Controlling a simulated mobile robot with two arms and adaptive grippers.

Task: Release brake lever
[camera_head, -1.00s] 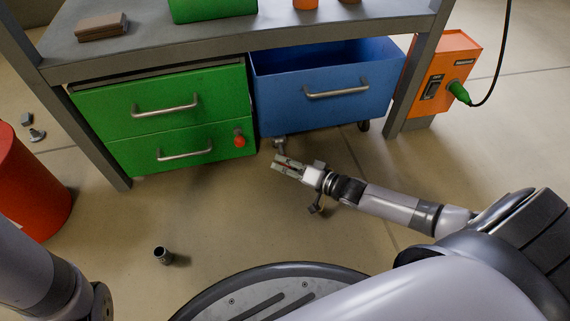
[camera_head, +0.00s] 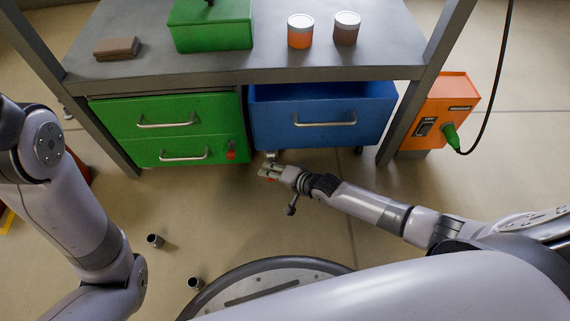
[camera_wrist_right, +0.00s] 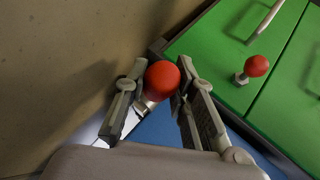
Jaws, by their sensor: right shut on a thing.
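A red ball knob (camera_wrist_right: 162,78), which looks like the brake lever's end, sits between the two fingers of my right gripper (camera_wrist_right: 150,88) in the right wrist view. The fingers touch or nearly touch its sides, and the gripper is shut on it. Most of the lever's shaft is hidden behind the knob. In the head view my right gripper (camera_head: 268,171) is low in front of the blue bin (camera_head: 322,132), by its front left bottom corner. The bin is open at the top and has castors. My left gripper is not in view; only my left arm shows.
Another red knob (camera_head: 231,155) is on the green drawer cabinet (camera_head: 189,140) left of the bin. A grey workbench (camera_head: 385,60) stands above both. An orange power box (camera_head: 440,108) with a green plug is at right. Small dark cylinders (camera_head: 155,240) stand on the floor.

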